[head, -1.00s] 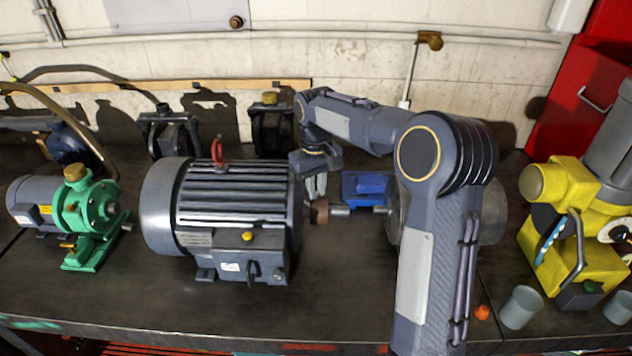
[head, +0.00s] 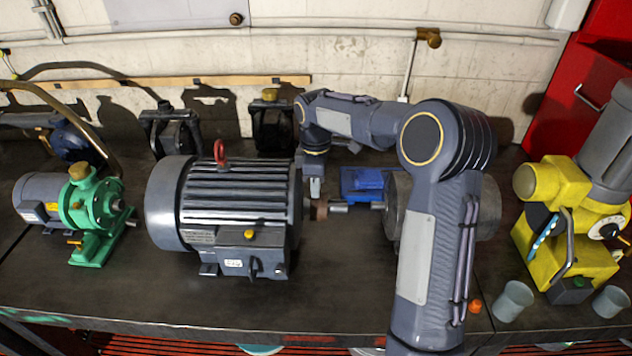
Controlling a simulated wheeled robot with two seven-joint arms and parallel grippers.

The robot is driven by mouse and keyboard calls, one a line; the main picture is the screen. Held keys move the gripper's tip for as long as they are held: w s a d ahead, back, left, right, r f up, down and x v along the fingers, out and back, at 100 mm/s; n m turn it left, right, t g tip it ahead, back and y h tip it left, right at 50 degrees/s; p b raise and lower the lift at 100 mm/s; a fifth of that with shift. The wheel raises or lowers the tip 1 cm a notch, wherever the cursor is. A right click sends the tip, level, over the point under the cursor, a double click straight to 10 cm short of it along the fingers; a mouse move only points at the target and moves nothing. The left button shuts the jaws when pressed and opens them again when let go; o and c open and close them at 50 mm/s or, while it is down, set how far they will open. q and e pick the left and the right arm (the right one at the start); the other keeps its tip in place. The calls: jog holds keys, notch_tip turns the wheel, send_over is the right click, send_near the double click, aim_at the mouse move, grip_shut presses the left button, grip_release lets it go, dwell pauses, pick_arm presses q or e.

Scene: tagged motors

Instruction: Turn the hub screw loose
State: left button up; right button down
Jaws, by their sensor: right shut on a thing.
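A large grey motor (head: 240,210) with a red lifting eye stands in the middle of the bench. A small brown hub (head: 320,209) sits at its right end, in line with a metal shaft (head: 350,207). My right gripper (head: 316,192) points down between the motor's right face and the hub, and its fingers look closed together at the hub. The screw itself is too small or hidden to make out. My right arm comes in from the lower right and hides part of a round grey body behind the shaft. My left gripper is not in view.
A green pump with a small grey motor (head: 45,195) stands at the left. A yellow machine (head: 565,205) and two grey cups (head: 513,300) stand at the right. A blue block (head: 362,181) lies behind the shaft.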

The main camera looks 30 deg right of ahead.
jog(key=n, duration=0.3)
jog(key=shift+f+n, duration=0.3)
jog(key=shift+n, duration=0.1)
jog(key=n, duration=0.4)
jog(key=shift+n, duration=0.3)
jog(key=n, duration=0.3)
jog(key=shift+n, duration=2.2)
jog(key=c, duration=1.6)
grip_release()
jog(key=shift+c, duration=0.2)
jog(key=shift+w, duration=0.1)
jog(key=shift+r, duration=0.1)
